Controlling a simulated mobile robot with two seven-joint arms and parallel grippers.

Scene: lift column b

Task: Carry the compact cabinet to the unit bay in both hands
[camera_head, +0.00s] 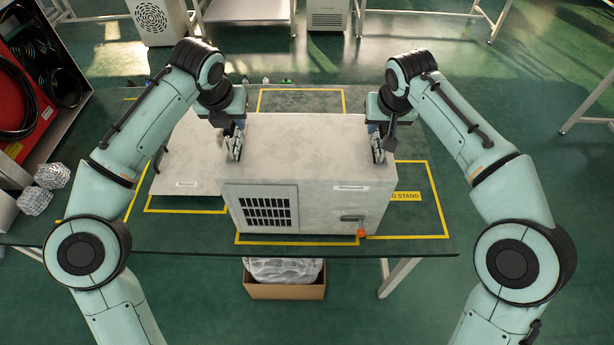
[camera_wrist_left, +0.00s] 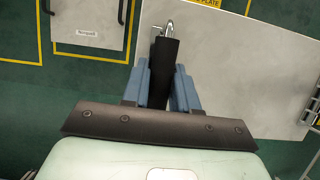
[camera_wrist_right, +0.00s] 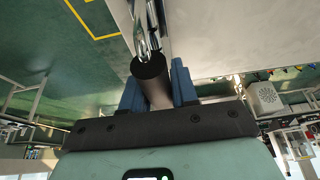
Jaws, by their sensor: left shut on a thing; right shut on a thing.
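The compact cabinet (camera_head: 320,175) is a pale grey box with a dark vent grille and a small latch with an orange knob on its front. It is over the middle of the dark green table; I cannot tell whether its underside touches the top. My left gripper (camera_head: 236,145) is shut on a black handle at its left side, which also shows in the left wrist view (camera_wrist_left: 163,70). My right gripper (camera_head: 378,145) is shut on the handle at its right side, also in the right wrist view (camera_wrist_right: 150,80). No marking readable as the unit bay shows.
A flat grey panel with handles (camera_head: 182,170) lies left of the cabinet, close to it. A carton (camera_head: 285,290) stands below the front edge. A red case (camera_head: 30,90) is at left.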

